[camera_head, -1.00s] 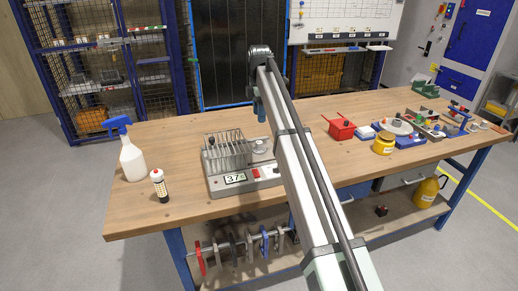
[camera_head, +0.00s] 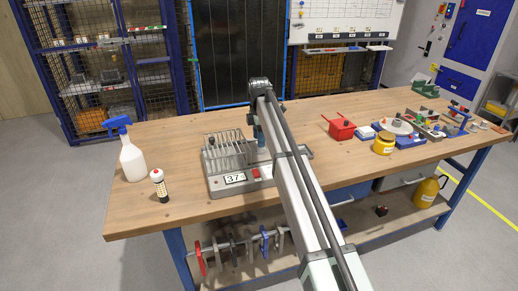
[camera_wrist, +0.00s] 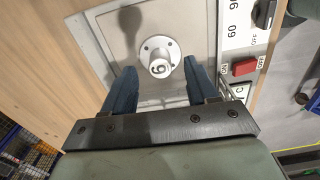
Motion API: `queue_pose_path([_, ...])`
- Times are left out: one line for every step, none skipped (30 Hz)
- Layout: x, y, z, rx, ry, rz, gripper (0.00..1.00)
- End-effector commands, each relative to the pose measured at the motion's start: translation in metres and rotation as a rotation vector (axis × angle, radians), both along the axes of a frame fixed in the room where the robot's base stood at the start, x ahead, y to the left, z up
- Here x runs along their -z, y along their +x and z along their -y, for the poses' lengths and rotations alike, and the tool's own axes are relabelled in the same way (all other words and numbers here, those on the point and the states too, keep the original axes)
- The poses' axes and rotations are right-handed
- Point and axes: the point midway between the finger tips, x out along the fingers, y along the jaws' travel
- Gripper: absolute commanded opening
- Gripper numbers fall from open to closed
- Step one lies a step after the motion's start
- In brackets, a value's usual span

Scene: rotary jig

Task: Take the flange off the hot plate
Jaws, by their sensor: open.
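In the head view the hot plate (camera_head: 218,189) stands on the bench with a display reading about 37, and my arm and gripper hide the flange. My gripper (camera_wrist: 160,66) is open, with its blue fingers apart on either side of the flange's near side. Nothing is between them but the flange area; I cannot tell whether they touch it.
A wire rack (camera_head: 228,150) stands on the left of the hot plate. A red switch (camera_wrist: 244,67) and a black knob (camera_wrist: 264,14) lie right of it in the wrist view.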

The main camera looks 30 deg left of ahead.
Motion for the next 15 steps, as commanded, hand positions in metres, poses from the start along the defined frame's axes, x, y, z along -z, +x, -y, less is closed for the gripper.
queue_pose_path([0.009, -0.001, 0.0, 0.0, -0.001, -0.001, 0.58])
queue_pose_path([0.013, -0.001, 0.0, 0.0, -0.001, -0.001, 0.58])
queue_pose_path([0.018, -0.001, 0.0, 0.0, -0.001, -0.001, 0.58])
queue_pose_path([0.021, -0.001, 0.0, 0.0, -0.001, -0.001, 0.58])
queue_pose_path([0.024, -0.001, 0.0, 0.0, -0.001, -0.001, 0.58])
queue_pose_path([0.027, -0.001, 0.0, 0.0, -0.001, -0.001, 0.58])
queue_pose_path([0.028, -0.001, 0.0, 0.0, 0.0, 0.0, 0.58])
queue_pose_path([0.029, -0.001, 0.0, 0.0, 0.0, 0.0, 0.58])
queue_pose_path([0.029, -0.001, 0.0, 0.0, 0.0, 0.0, 0.58])
queue_pose_path([0.029, -0.001, 0.0, 0.0, 0.0, 0.0, 0.58])
queue_pose_path([0.029, 0.0, 0.0, 0.0, 0.0, 0.0, 0.58])
queue_pose_path([0.029, 0.0, 0.0, 0.0, 0.0, 0.0, 0.58])
queue_pose_path([0.029, 0.0, 0.0, 0.0, 0.0, 0.0, 0.58])
queue_pose_path([0.029, 0.0, 0.0, 0.0, 0.0, 0.0, 0.57])
queue_pose_path([0.029, 0.0, 0.0, 0.0, 0.0, 0.0, 0.53])
